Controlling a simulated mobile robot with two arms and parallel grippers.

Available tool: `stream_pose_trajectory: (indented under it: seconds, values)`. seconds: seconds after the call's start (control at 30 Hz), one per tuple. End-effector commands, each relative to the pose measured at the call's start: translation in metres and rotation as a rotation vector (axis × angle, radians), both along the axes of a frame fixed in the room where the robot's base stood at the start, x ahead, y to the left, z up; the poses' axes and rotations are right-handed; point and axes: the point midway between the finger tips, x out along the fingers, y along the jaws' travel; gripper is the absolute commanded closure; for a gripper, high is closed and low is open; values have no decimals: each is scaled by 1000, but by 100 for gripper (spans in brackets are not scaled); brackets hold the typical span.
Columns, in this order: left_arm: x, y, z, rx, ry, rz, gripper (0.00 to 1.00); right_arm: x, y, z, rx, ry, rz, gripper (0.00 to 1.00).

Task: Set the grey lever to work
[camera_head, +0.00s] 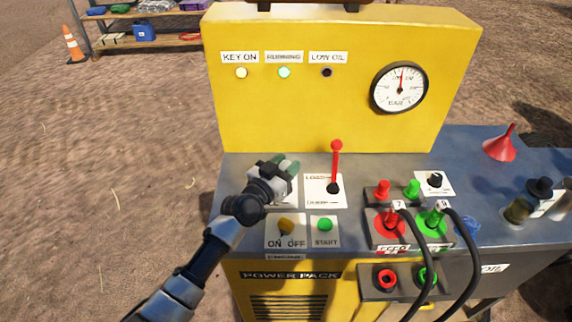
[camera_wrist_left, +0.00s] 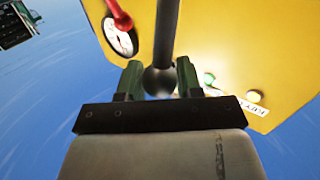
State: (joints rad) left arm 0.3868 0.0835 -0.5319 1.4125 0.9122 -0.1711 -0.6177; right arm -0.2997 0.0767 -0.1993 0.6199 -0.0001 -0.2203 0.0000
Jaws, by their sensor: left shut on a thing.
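My left gripper (camera_head: 284,167) is above the left part of the grey console top, beside the red lever (camera_head: 336,165). In the left wrist view its green fingers (camera_wrist_left: 159,80) are shut on the ball knob of the grey lever (camera_wrist_left: 160,82), whose dark rod runs up out of the picture. In the head view my gripper hides the grey lever and most of the white label plate under it, so its setting cannot be read. The red lever stands upright on its own plate. My right gripper is not in view.
The yellow panel (camera_head: 330,120) rises behind, with the KEY ON and RUNNING lamps lit, LOW OIL dark, and a gauge (camera_head: 399,88). An orange key switch (camera_head: 286,226) and green START button (camera_head: 324,224) are in front. Hoses (camera_head: 464,250) and a red funnel (camera_head: 501,145) are right.

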Motion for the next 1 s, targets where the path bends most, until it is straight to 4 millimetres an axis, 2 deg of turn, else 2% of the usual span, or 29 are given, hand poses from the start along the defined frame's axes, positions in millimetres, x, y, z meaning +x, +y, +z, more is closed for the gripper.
stream_pose_trajectory:
  seconds: [0.2,0.37,0.7,0.83,1.0]
  values:
    - [1,0,1,0,6,0,100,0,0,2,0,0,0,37]
    - [6,0,5,1,45,0,100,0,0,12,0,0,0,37]
    - [35,0,10,2,263,1,100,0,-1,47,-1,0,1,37]
    - [48,0,7,3,362,1,100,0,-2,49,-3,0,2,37]
    - [62,0,1,2,474,1,100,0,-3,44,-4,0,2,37]
